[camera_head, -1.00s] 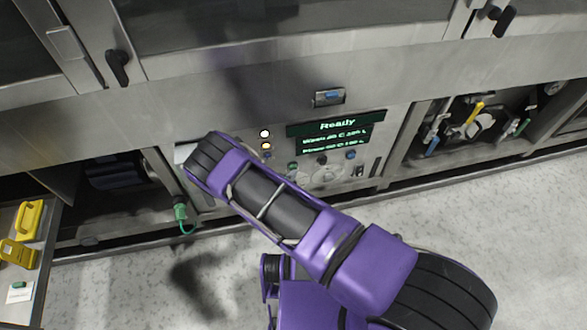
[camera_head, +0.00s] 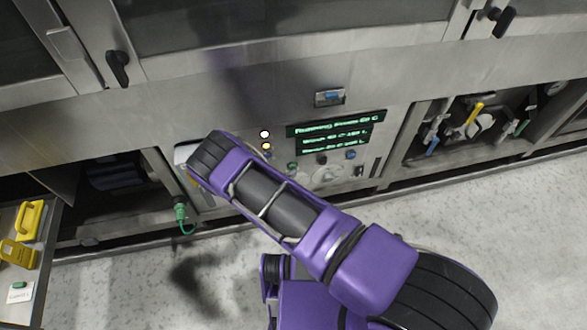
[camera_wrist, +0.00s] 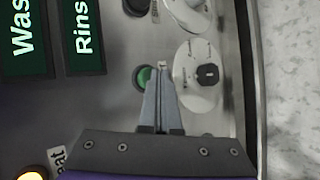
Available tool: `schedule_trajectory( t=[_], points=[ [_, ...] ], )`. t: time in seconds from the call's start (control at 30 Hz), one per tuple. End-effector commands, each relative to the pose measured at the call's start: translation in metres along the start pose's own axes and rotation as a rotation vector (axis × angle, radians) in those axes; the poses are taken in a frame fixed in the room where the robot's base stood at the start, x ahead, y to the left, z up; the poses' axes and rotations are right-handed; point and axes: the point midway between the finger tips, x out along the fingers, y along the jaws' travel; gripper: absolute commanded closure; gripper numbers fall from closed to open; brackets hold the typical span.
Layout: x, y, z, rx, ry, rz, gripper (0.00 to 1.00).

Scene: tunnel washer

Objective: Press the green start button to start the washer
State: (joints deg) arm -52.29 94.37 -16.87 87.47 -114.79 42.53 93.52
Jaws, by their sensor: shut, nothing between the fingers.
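The green start button (camera_wrist: 144,77) shows in the wrist view as a green round cap in a dark ring, partly covered by my left finger. It also shows in the head view (camera_head: 292,166), just beyond my purple arm. My gripper (camera_wrist: 162,70) is shut and empty, with its fingertips at the right edge of the button. I cannot tell whether they touch it. The head view does not show the fingers. The washer's display (camera_head: 335,130) is lit with green text, and its top line seems to read "Running".
A black knob on a pale round plate (camera_wrist: 208,75) sits just right of the fingers. A white lamp (camera_head: 264,134) and an amber lamp (camera_head: 266,147) are lit left of the display. A cart with yellow items (camera_head: 30,221) stands at the lower left.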

Motion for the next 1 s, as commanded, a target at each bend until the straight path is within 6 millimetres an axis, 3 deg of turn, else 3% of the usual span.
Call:
schedule_trajectory(
  t=[0.67,1.0],
  points=[
    [-0.013,-0.008,0.009,-0.001,0.0,0.0,1.0],
    [-0.034,-0.021,0.024,-0.002,0.0,-0.001,1.0]
  ],
)
